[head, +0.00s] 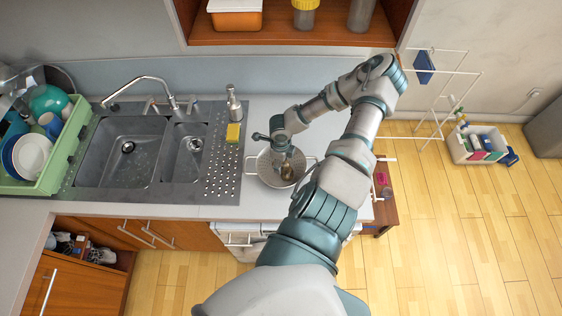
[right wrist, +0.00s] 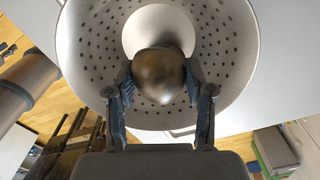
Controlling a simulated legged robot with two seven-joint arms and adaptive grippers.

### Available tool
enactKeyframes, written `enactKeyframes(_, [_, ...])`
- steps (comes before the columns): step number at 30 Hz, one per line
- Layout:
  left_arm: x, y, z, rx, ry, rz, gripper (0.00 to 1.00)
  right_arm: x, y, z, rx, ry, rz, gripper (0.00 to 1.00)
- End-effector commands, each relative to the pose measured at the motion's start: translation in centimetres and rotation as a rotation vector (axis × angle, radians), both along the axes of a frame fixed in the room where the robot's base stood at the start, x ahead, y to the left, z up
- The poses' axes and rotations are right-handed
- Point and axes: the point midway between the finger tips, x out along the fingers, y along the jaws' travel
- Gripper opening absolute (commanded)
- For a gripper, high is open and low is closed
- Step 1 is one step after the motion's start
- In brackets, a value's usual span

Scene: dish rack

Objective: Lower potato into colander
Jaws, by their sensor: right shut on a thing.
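The potato (right wrist: 159,74) is brown and roundish. My right gripper (right wrist: 160,82) is shut on it, with a finger on each side in the right wrist view. In the head view the potato (head: 287,171) shows small below the right gripper (head: 286,163), over the colander (head: 265,172). The colander is a light metal bowl with holes and two side handles, standing on the counter right of the sink. In the right wrist view the colander (right wrist: 225,50) lies behind the potato. I cannot tell whether the potato touches the colander's bottom. My left gripper is not in view.
A double sink (head: 128,150) with a faucet lies left of the colander. A yellow sponge (head: 233,133) and a soap bottle (head: 234,103) stand near the sink's right edge. A green dish rack (head: 52,170) with dishes is at the far left. Counter (head: 225,211) in front of the colander is clear.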

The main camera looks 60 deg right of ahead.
Motion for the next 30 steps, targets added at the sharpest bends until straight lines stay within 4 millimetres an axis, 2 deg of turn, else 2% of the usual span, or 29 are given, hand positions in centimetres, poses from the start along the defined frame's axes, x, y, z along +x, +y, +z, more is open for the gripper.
enactKeyframes(30, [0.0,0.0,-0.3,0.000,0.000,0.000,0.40,0.0,0.0,-1.5,0.000,0.000,0.000,0.16])
